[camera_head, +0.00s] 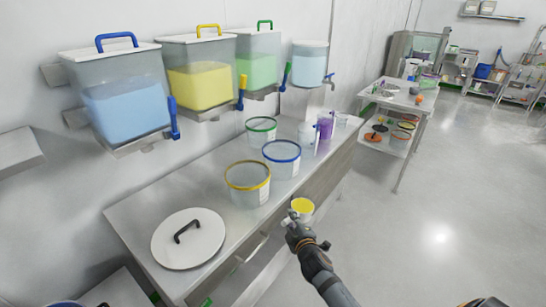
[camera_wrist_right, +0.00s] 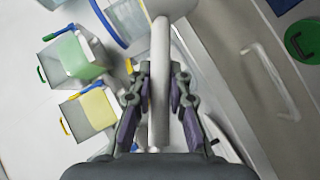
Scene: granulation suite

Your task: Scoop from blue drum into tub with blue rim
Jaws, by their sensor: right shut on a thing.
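My right gripper (camera_head: 291,219) is shut on the handle of a white scoop (camera_head: 294,206). In the right wrist view my gripper (camera_wrist_right: 160,88) grips the pale handle (camera_wrist_right: 160,50). The clear tub with blue rim (camera_head: 281,168) stands upright on the bench, up and left of the scoop and apart from it. Its blue rim also shows in the right wrist view (camera_wrist_right: 107,22). A blue-edged thing (camera_head: 65,303), cut off at the bottom left, may be the blue drum. My left gripper is out of view.
The steel bench (camera_head: 150,200) also holds a yellow-rimmed tub (camera_head: 246,190), a green-rimmed tub (camera_head: 261,133) and a round white lid (camera_head: 187,245). Wall bins with blue (camera_head: 125,105), yellow (camera_head: 203,85) and green (camera_head: 259,70) contents hang behind. The floor at right is clear.

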